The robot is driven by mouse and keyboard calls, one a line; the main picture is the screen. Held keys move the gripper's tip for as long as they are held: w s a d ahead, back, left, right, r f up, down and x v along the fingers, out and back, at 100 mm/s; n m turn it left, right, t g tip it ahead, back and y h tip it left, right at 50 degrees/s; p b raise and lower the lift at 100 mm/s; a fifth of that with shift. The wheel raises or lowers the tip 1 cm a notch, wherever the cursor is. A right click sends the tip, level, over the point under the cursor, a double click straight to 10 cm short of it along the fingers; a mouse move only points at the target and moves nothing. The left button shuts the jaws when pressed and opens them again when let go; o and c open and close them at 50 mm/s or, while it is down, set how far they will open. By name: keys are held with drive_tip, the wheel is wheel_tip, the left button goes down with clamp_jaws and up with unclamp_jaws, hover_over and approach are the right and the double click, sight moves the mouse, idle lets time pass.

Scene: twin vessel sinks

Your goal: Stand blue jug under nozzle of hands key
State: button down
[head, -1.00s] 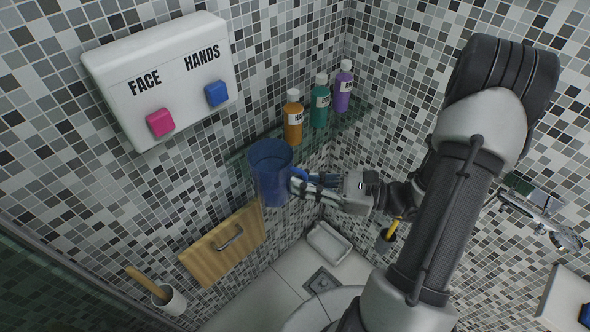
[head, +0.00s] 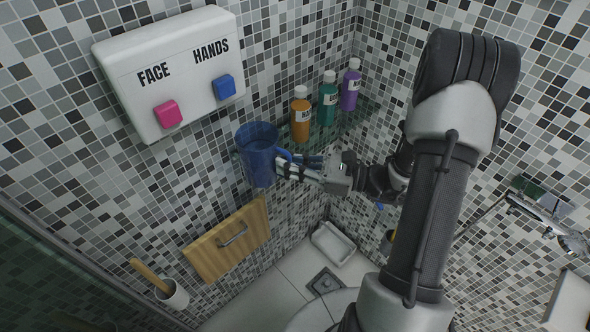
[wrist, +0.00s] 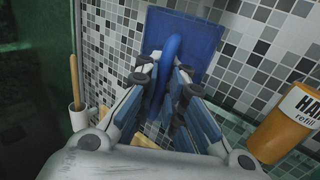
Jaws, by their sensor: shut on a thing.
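The blue jug (head: 257,160) is see-through and upright, held in the air in front of the tiled wall. My gripper (head: 287,168) is shut on its handle, on the jug's right side. In the wrist view the jug (wrist: 205,35) is ahead, with its handle between my fingers (wrist: 168,85). The white dispenser (head: 165,40) is on the wall above and left of the jug. It has a pink key (head: 168,113) under FACE and a blue key (head: 224,87) under HANDS. The jug is below and a little right of the HANDS key. No nozzle shows; the dispenser's underside is hidden.
A glass shelf right of the jug holds an orange bottle (head: 301,116), a green bottle (head: 327,100) and a purple bottle (head: 350,88). A wooden drawer front (head: 228,240) is below the jug. A white cup with a brush (head: 173,294) is at lower left.

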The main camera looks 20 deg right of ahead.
drive_tip(key=shift+w+a+f+b, duration=0.15)
drive_tip(key=shift+w+a, duration=0.25)
drive_tip(key=shift+w, duration=0.8)
drive_tip(key=shift+w+a+f+b, duration=0.1)
drive_tip(key=shift+w+a+b, duration=0.25)
drive_tip(key=shift+w, duration=0.9)
drive_tip(key=shift+w+a+f+b, duration=0.1)
drive_tip(key=shift+w+a, duration=0.35)
drive_tip(key=shift+w, duration=0.75)
drive_tip(key=shift+f, duration=0.3)
drive_tip(key=c, duration=1.6)
unclamp_jaws()
drive_tip(key=v, duration=1.2)
